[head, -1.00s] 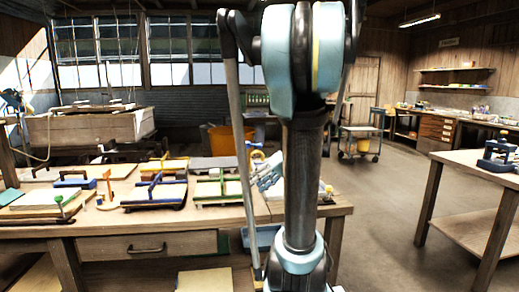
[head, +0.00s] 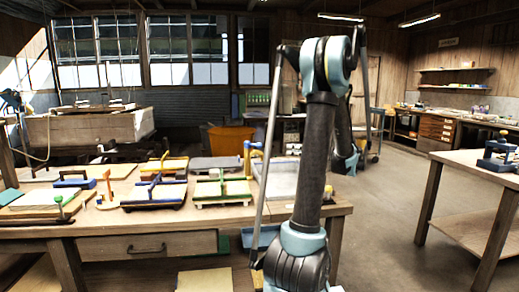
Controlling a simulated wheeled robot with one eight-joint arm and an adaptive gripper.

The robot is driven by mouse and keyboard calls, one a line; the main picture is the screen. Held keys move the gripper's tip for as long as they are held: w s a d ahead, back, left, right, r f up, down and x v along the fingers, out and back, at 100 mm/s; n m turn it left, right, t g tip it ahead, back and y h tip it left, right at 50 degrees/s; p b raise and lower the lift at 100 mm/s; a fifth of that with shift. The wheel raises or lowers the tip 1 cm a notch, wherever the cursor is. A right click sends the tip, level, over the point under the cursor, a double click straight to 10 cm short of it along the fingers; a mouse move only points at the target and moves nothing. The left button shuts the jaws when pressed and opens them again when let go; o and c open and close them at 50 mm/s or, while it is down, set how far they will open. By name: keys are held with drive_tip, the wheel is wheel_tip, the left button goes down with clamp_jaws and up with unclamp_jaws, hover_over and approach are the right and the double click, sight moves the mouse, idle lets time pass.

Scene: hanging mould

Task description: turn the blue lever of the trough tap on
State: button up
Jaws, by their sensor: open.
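A blue fitting (head: 12,97) shows at the far left edge, beside the trough, and looks like the tap with its blue lever. It is small, and I cannot tell how the lever is turned. A pale hose (head: 40,150) hangs below it. The wide pale trough (head: 75,131) stands at the back left under the windows. My arm rises in the right middle and folds down behind itself, far from the tap.
A wooden workbench (head: 95,232) holding several moulds and frames fills the left front, between me and the trough. An orange bin (head: 228,139) stands behind it. Another table (head: 455,195) is at the right. Open floor (head: 390,215) lies between.

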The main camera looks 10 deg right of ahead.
sight(260, 144)
drive_tip(key=x, duration=1.7)
drive_tip(key=shift+w+a, duration=0.1)
drive_tip(key=shift+w, duration=0.05)
clamp_jaws()
